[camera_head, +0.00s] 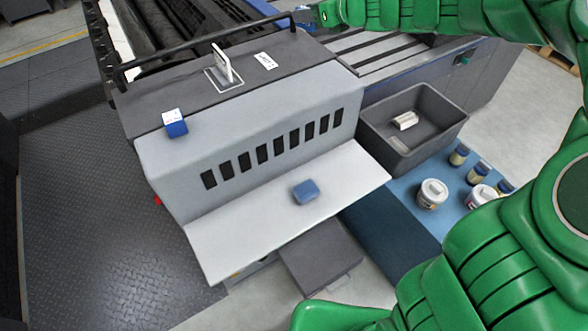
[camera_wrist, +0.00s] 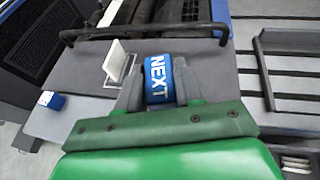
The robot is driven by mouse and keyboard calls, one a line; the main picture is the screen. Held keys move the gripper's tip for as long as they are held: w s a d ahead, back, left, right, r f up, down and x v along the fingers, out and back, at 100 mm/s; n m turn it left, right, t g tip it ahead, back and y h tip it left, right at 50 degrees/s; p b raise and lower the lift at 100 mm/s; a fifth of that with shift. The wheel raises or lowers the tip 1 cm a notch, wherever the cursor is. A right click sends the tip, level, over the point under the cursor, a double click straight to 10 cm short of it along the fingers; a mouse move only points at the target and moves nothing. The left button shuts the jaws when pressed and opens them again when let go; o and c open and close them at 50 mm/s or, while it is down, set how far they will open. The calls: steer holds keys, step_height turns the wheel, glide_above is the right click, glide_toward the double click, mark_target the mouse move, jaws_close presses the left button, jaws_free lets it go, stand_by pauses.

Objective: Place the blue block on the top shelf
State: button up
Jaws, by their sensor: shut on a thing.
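My gripper (camera_wrist: 158,88) is shut on a blue block (camera_wrist: 160,78) with white lettering, seen between the two grey fingers in the wrist view. In the head view my gripper (camera_head: 306,16) is at the top edge, past the far end of the machine's dark top; the held block is hard to make out there. Another blue piece (camera_head: 306,191) lies on the white lower ledge (camera_head: 240,228). A blue-and-white box (camera_head: 175,123) sits at the left on the machine's top edge. Several levels show; I cannot tell which is the top shelf.
A white upright plate (camera_head: 222,64) and a black rail (camera_head: 200,50) stand on the dark machine top (camera_head: 180,90). A grey bin (camera_head: 430,130) holds a pale object (camera_head: 405,120). Several jars and tubs (camera_head: 432,194) stand on a blue surface at right.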

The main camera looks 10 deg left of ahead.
step_height(320, 180, up, 2)
steer(key=shift+r, duration=0.2)
steer(key=shift+s+d+r, duration=0.1)
steer(key=shift+s+d, duration=0.05)
steer(key=shift+d, duration=0.15)
steer(key=s+d+n+g+y, duration=0.1)
steer(key=s+d+n+g, duration=0.25)
steer(key=s+d, duration=0.7)
steer(key=s+d+n+g+y, duration=0.1)
steer(key=s+d+n+g, duration=0.25)
steer(key=s+d, duration=0.65)
glide_above(346, 167)
steer(key=s, duration=0.1)
steer(key=shift+m, duration=0.4)
steer(key=f, duration=3.5)
steer(key=shift+s+d+f, duration=0.15)
steer(key=shift+s+f, duration=0.05)
steer(key=shift+f, duration=0.1)
steer(key=shift+w+f, duration=0.7)
steer(key=shift+f, duration=1.7)
